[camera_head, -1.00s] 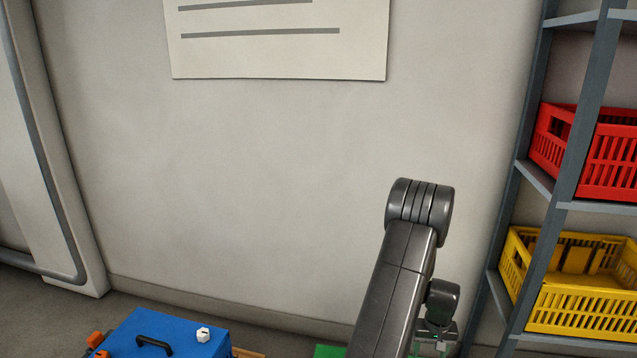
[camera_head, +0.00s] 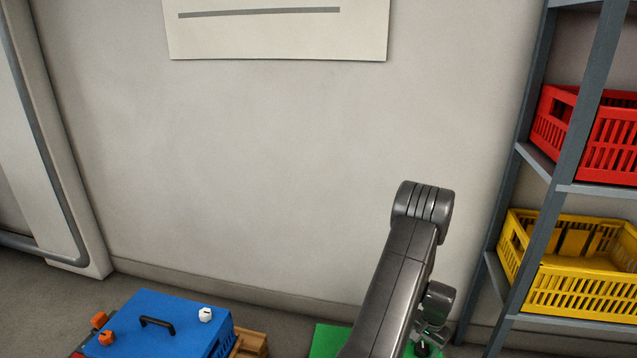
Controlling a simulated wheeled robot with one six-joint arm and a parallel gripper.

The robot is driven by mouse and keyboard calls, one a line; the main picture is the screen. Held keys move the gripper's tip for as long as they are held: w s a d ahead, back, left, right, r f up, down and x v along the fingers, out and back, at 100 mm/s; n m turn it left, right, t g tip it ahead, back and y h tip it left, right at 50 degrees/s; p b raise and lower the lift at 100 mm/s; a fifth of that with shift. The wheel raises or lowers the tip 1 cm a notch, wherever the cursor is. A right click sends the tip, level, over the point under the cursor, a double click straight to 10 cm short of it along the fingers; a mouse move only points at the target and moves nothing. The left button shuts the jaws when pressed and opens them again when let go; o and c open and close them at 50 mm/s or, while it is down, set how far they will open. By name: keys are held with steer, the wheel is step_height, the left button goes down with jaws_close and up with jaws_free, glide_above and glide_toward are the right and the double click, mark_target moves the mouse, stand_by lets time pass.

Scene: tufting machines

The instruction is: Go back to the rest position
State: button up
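My arm rises from the bottom edge to a rounded joint, right of the middle. What looks like my gripper (camera_head: 430,332) is small and partly hidden behind my arm at the lower right, over a green surface (camera_head: 328,341). Its fingers do not show clearly, so I cannot tell whether it is open or holds anything. A small dark object at the bottom edge near it is too unclear to name.
A blue box (camera_head: 180,335) with a black handle (camera_head: 157,323) stands at the lower left, with a white piece (camera_head: 205,314) and orange pieces (camera_head: 106,338). Wood (camera_head: 252,344) shows beside it. A grey shelf (camera_head: 545,172) holds red (camera_head: 610,140) and yellow (camera_head: 580,285) crates at right.

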steer(key=shift+r+m, duration=0.1)
steer(key=shift+m, duration=0.4)
step_height(320, 180, up, 14)
steer(key=p, duration=0.3)
steer(key=shift+s+d+f, duration=0.2)
steer(key=shift+s+f, duration=0.05)
steer(key=shift+s, duration=0.05)
